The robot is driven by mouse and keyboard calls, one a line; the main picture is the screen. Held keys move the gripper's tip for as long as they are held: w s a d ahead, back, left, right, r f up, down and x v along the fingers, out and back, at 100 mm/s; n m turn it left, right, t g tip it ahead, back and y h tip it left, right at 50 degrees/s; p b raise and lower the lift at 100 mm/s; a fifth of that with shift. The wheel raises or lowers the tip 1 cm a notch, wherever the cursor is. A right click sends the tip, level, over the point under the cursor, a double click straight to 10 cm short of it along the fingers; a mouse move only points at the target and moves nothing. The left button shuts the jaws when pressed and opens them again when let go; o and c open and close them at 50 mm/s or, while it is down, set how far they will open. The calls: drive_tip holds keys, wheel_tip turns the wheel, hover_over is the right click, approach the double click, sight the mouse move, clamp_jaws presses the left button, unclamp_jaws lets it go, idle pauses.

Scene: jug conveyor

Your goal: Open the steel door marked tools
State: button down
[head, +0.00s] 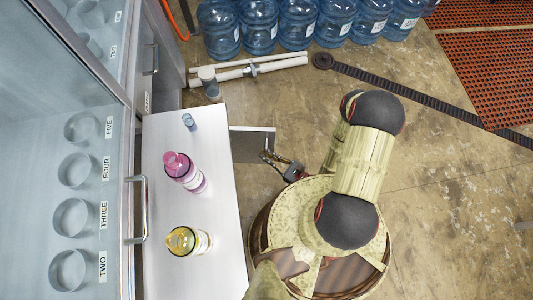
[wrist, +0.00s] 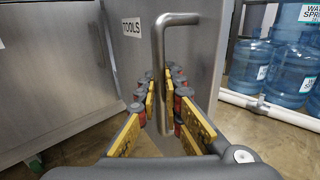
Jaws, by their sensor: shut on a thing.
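The steel door (wrist: 205,50) marked TOOLS (wrist: 132,27) fills the middle of the wrist view. Its bent bar handle (wrist: 160,45) stands upright between my yellow-padded fingers. My gripper (wrist: 165,80) is shut on this handle, and the fingers hide part of its lower length. In the head view a grey panel (head: 252,144), which looks like this door, juts out from the right side of the white-topped counter (head: 160,260). The door appears swung out at an angle to the cabinet. My gripper (head: 270,158) is at its outer right edge.
Another steel cabinet front (wrist: 50,70) is left of the door. A pink bottle (head: 186,172), a yellow bottle (head: 188,240) and a small blue item (head: 188,120) stand on the counter. Water jugs (head: 260,24) and white pipes (head: 270,66) lie beyond. Open floor (head: 460,230) is to the right.

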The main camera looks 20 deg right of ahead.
drive_tip(key=shift+w+d, duration=0.1)
drive_tip(key=shift+d, duration=0.05)
drive_tip(key=c, duration=2)
unclamp_jaws()
drive_tip(key=shift+o, duration=0.4)
drive_tip(key=v, duration=1.2)
